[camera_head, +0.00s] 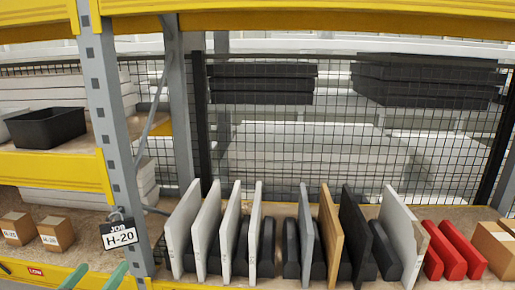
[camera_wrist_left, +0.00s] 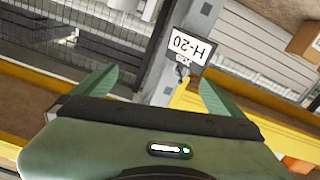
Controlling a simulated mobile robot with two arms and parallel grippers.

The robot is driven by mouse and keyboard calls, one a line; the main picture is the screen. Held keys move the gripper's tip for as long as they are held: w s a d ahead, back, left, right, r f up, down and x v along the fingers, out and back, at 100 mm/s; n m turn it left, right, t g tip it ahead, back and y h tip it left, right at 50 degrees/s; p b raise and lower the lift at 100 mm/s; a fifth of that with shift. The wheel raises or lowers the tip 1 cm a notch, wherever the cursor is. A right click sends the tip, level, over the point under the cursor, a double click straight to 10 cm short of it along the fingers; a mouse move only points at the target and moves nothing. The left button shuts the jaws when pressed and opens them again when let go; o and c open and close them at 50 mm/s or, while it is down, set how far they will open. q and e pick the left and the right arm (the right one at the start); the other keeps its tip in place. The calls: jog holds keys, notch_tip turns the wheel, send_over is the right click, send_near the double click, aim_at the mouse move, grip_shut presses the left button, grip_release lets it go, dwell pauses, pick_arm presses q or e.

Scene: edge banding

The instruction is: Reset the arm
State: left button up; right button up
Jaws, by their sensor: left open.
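My left gripper (camera_head: 103,267) shows at the bottom left of the head view as two green fingers, spread apart. It is in front of the lower yellow shelf edge, left of the grey post with the H-20 sign (camera_head: 119,235). In the left wrist view my left gripper (camera_wrist_left: 158,76) is open, with nothing between its fingers. The H-20 sign (camera_wrist_left: 190,46) appears upside down beyond the fingers there. The rest of my left arm is hidden in the head view. My right gripper is in neither view.
The grey rack post (camera_head: 108,110) and yellow shelf beams (camera_head: 60,168) stand close. White panels (camera_head: 185,225), an orange-brown panel (camera_head: 331,235), dark panels and red blocks (camera_head: 460,250) line the lower shelf. Cardboard boxes (camera_head: 56,234) sit left; a black bin (camera_head: 46,128) is above.

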pick_arm(q)
jog(key=s+a+f+g+y, duration=0.1)
jog(key=s+a+f+g, duration=0.2)
jog(key=f, duration=1.3)
jog(key=s+a+f+g+y, duration=0.1)
jog(key=s+f+g+y, duration=0.2)
jog(key=f, duration=1.3)
jog(key=s+d+f+g+h, duration=0.1)
jog(key=s+d+f+g, duration=0.15)
jog(key=s+f, duration=0.55)
jog(key=s+d+f+g+h, duration=0.1)
jog(key=s+d+f+g, duration=0.15)
jog(key=s+f, duration=0.6)
jog(key=s+d+f+m+g, duration=0.1)
jog(key=s+d+f, duration=0.3)
jog(key=s, duration=0.4)
jog(key=s+d+f+m+g, duration=0.1)
jog(key=s+d+f+g, duration=0.2)
jog(key=s+f, duration=0.3)
jog(key=s+d+f+m+g+b, duration=0.1)
jog(key=s+d+f, duration=0.4)
jog(key=s, duration=0.5)
jog(key=shift+s+d+f+m+g+h, duration=0.2)
jog(key=shift+s+d+m+g+h, duration=0.2)
jog(key=shift+d+m+g, duration=0.15)
